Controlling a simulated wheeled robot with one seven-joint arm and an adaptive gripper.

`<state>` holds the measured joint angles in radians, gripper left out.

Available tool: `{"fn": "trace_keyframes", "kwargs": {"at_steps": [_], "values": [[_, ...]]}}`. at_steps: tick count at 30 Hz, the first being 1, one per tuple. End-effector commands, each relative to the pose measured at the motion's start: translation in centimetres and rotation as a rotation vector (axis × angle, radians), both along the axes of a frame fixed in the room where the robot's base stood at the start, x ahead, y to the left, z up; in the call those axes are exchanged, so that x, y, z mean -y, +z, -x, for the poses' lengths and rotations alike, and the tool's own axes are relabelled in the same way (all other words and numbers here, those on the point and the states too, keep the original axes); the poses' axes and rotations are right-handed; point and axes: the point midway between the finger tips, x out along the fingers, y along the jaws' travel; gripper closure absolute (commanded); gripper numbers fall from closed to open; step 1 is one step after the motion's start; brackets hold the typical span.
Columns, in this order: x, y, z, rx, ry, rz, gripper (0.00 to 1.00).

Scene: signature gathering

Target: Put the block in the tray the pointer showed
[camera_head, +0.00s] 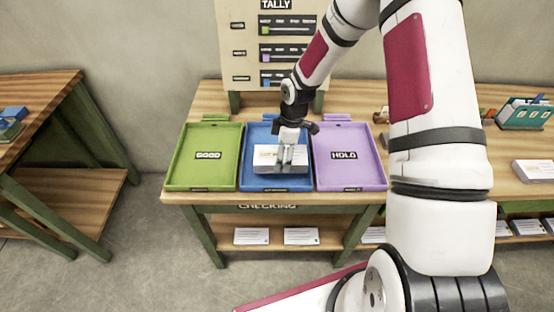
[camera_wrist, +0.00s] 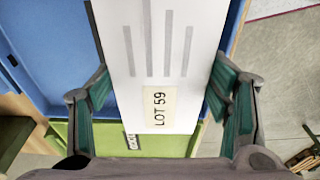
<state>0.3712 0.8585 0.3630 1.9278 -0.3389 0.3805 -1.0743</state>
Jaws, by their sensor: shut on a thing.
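A white block (camera_head: 268,159) with a tan label is over the blue tray (camera_head: 262,184), the middle one of three. In the wrist view the block (camera_wrist: 156,60) reads "LOT 59" and has grey stripes. My gripper (camera_head: 286,160) is shut on it, with one finger along each side. I cannot tell whether the block touches the tray floor. The green tray (camera_head: 208,173) to the left reads "GOOD". The purple tray (camera_head: 345,173) to the right reads "HOLD". Both look empty. The blue tray's label is hidden behind the block and gripper. No pointer shows.
A "TALLY" board (camera_head: 258,42) with coloured sliders stands behind the trays. My arm covers the table's middle right. A teal holder (camera_head: 524,113) and a white stack (camera_head: 537,170) are at right. Another wooden table (camera_head: 45,98) is at left. Paper stacks (camera_head: 251,236) lie on the lower shelf.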

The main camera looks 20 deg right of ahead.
Motion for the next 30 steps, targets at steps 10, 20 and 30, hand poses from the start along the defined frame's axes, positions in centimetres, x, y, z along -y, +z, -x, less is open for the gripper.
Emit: {"fn": "trace_keyframes", "kwargs": {"at_steps": [10,20,30], "values": [[-1.5,-2.2,-0.9,-0.002,-0.001,-0.001,0.71],[-1.4,-3.6,-1.1,0.002,-0.001,0.0,0.71],[-1.4,-4.0,-1.1,0.0,0.0,0.0,0.09]]}}
